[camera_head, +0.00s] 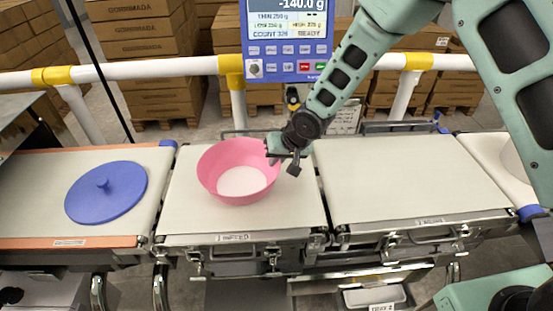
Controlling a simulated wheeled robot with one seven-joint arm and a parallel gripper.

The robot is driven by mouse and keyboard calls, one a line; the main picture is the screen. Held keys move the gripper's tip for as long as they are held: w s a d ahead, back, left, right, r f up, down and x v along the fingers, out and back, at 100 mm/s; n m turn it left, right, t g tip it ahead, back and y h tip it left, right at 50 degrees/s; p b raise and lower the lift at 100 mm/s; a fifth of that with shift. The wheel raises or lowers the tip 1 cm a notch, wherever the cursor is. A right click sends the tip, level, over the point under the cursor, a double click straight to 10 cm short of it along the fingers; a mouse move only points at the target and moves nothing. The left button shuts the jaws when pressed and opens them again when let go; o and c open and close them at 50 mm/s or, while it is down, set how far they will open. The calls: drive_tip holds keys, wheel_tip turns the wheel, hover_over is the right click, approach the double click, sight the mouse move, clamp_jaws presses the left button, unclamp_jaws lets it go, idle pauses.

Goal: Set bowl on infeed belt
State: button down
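A pink bowl (215,180) with a white inside bottom is upright over the middle-left white belt section (292,212). I cannot tell whether its base touches the belt. A small label (234,237) on that section's front edge seems to read INFEED, but it is blurred. My gripper (282,158) is at the bowl's right rim, its dark fingers on either side of the rim. Whether they are closed on the rim or slightly apart is too small to tell.
A blue round lid (106,193) with a knob lies on the left belt (35,210). The right belt section (410,180) is bare. A blue display unit (287,40) stands behind, with a white and yellow rail (150,72) and stacked cartons (140,35).

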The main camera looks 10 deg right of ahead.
drive_tip(key=c, duration=1.6)
unclamp_jaws()
drive_tip(key=shift+c, duration=0.2)
drive_tip(key=shift+d+r, duration=0.1)
drive_tip(key=shift+r, duration=0.15)
drive_tip(key=v, duration=1.2)
drive_tip(key=s+d+r+n+g+h, duration=0.1)
drive_tip(key=s+r+n+g, duration=0.1)
drive_tip(key=s, duration=1.2)
drive_tip(key=s+d+r+n+g+h, duration=0.2)
drive_tip(key=s+r+n, duration=0.2)
drive_tip(key=s, duration=1.1)
drive_tip(key=shift+d+r+h, duration=0.25)
drive_tip(key=shift+r+h, duration=0.05)
drive_tip(key=shift+r, duration=0.45)
